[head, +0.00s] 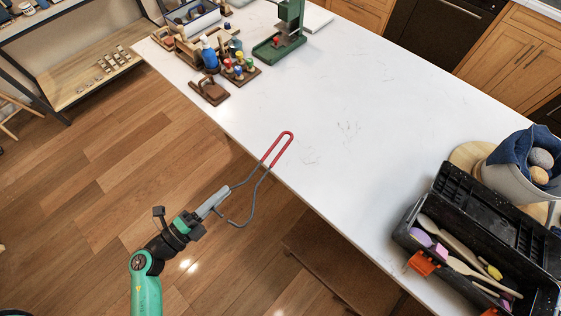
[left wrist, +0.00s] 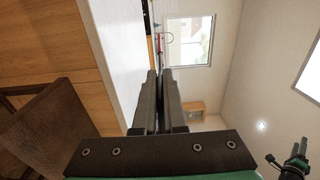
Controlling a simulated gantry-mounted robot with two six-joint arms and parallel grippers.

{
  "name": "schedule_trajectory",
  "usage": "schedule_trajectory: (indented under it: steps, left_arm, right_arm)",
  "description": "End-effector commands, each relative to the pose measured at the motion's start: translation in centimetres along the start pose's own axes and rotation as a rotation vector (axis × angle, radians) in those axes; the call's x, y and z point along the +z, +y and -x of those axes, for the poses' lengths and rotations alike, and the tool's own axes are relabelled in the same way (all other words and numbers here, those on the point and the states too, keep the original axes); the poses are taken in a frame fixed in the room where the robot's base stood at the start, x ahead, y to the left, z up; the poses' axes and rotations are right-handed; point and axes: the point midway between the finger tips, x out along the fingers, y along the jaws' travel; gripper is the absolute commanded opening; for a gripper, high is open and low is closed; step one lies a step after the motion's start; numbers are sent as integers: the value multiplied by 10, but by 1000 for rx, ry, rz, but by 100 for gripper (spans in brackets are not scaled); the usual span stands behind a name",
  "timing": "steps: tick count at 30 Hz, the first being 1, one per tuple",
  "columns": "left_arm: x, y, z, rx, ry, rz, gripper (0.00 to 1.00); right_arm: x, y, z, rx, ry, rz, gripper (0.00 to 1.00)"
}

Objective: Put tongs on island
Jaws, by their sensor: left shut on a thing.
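The tongs (head: 264,168) are a pair of thin dark metal rods with a red looped end. My left gripper (head: 213,203) is shut on their metal end and holds them in the air by the island's near left edge. The red loop reaches over the white island top (head: 340,130); the rods hang over the floor side. In the left wrist view the gripper's fingers (left wrist: 159,100) are together, and the red part of the tongs (left wrist: 160,43) shows beyond them. A dark gripper on a green arm, seemingly my right gripper (left wrist: 298,155), shows small; its jaws are unclear.
A black toolbox (head: 445,190) with tools and a grey pot (head: 510,175) stand at the island's right. Wooden pieces, a peg toy (head: 240,70) and a green press (head: 283,40) stand at the back left. The island's middle is clear. A brown chair (left wrist: 45,130) is below.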

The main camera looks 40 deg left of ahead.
Motion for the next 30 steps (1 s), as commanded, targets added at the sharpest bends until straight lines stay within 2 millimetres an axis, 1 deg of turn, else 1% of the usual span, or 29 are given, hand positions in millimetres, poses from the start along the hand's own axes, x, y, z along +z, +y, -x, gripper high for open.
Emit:
schedule_trajectory:
  steps: [2, 5, 9, 11, 13, 15, 19, 25, 28, 30]
  left_arm:
    - [0, 5, -9, -2, 8, -1, 0]
    - [0, 16, -30, -3, 14, -2, 0]
    - [4, 34, -71, -4, 12, -3, 0]
    - [6, 42, -88, -4, 10, -3, 0]
    - [9, 64, -102, -2, 6, -1, 0]
    - [10, 77, -113, -3, 5, 0, 0]
    - [12, 89, -126, -1, 3, 0, 0]
    - [13, 91, -130, -2, 2, 0, 0]
    - [13, 104, -138, -2, 4, -1, 0]
    - [14, 122, -137, 1, 2, 1, 0]
  right_arm:
    - [2, 0, 3, 0, 0, 0, 50]
    - [8, 0, 8, 0, 0, 0, 50]
    - [17, 0, 18, 0, 0, 0, 50]
    - [22, 0, 23, 0, 0, 0, 50]
    - [33, 0, 35, 0, 0, 0, 50]
    - [40, 0, 43, 0, -1, 0, 50]
    - [46, 0, 50, 0, -1, 0, 50]
    - [47, 0, 51, 0, 0, 0, 50]
    - [55, 0, 60, 0, 0, 0, 50]
    - [64, 0, 70, 0, 0, 0, 50]
